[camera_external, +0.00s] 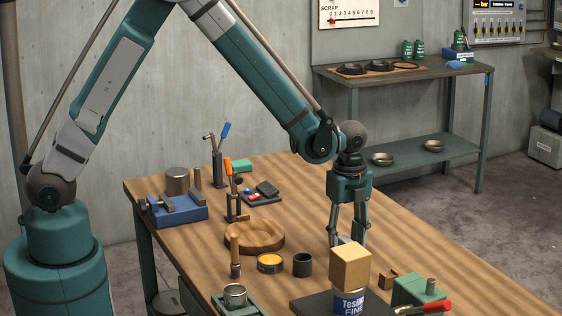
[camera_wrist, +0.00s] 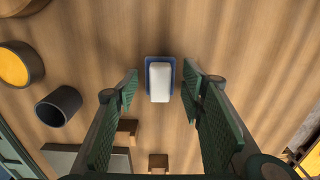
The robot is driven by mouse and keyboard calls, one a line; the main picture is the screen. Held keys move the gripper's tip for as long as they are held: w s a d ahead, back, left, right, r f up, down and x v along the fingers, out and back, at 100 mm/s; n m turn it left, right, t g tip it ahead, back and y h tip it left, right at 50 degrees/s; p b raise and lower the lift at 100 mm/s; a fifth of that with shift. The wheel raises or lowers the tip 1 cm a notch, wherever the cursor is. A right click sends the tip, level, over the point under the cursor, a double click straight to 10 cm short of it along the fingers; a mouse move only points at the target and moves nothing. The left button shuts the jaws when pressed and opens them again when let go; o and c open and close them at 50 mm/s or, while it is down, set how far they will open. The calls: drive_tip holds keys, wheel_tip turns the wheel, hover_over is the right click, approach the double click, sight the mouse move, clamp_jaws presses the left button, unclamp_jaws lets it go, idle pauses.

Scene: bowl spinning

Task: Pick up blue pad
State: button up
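My gripper (camera_external: 347,242) is open and points down over the wooden table. In the wrist view its green fingers (camera_wrist: 160,84) stand to the left and right of a white block lying on a blue rectangular base (camera_wrist: 149,84). The fingers appear clear of both. Whether this blue base is the blue pad I cannot tell. In the external view the white block (camera_external: 345,240) shows partly between the fingers, and the tan box hides some of that spot. A small dark tray (camera_external: 262,199) farther back holds small pieces, one of them blue.
A tan box (camera_external: 350,266) stands on a blue-and-white can (camera_external: 349,301) in front of the gripper. The table (camera_external: 425,245) is clear to the right.

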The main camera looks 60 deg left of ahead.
sight(346, 239)
drive_tip(key=c, duration=0.7)
drive_tip(key=shift+o, duration=0.2)
drive_tip(key=shift+r, duration=0.1)
drive_tip(key=shift+r, duration=4.9)
